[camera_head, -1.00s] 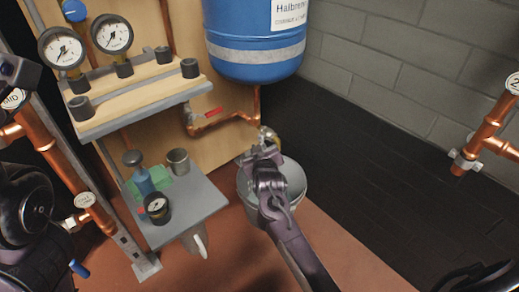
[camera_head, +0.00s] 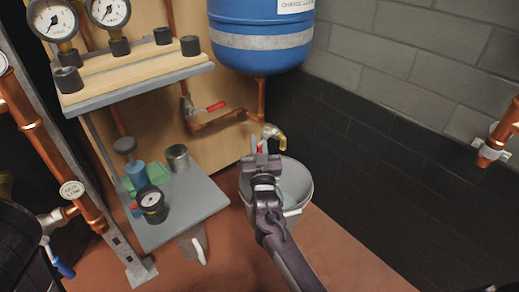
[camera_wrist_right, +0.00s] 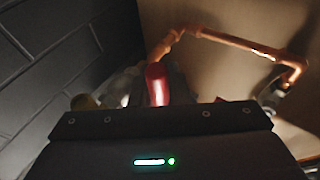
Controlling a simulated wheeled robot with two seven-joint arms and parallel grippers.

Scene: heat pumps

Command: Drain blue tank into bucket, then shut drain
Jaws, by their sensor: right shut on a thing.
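The blue tank (camera_head: 262,32) hangs on the wall, and a copper pipe (camera_head: 260,98) runs down from it to a brass drain tap (camera_head: 273,133). The grey bucket (camera_head: 304,190) stands on the floor under the spout. My right gripper (camera_head: 261,158) is at the tap, over the bucket's left part, and hides some of both. It is shut on the tap's red handle (camera_head: 257,146), which also shows upright beyond the gripper body in the right wrist view (camera_wrist_right: 157,84). I cannot tell whether water flows. My left gripper is not in view.
A second red valve handle (camera_head: 214,107) sits on the side pipe. A grey shelf (camera_head: 195,205) with a gauge, bottle and cup stands left of the bucket. A gauge shelf (camera_head: 140,92) is above it. Brown floor (camera_head: 340,255) is open at the front right.

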